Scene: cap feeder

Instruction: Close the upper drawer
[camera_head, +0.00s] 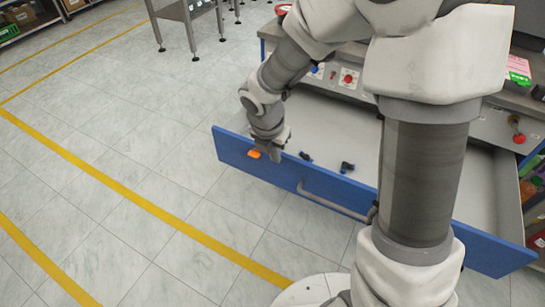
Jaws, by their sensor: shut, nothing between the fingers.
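The upper drawer (235,150) is pulled out, its blue front facing me and its grey inside showing behind. A grey bar handle (325,203) runs along the middle of the front, partly hidden by my arm. My gripper (259,155) is at the left part of the drawer front, near its top edge and left of the handle. The gripper is shut. I cannot tell whether it touches the front. A small orange piece shows at the fingers, and I cannot tell whether it belongs to the gripper.
Dark small parts with blue (347,167) lie inside the drawer near its front. Control buttons, including a red one (348,79), are on the panel above. Shelves with coloured bins (533,185) stand at the right. The tiled floor at the left is clear.

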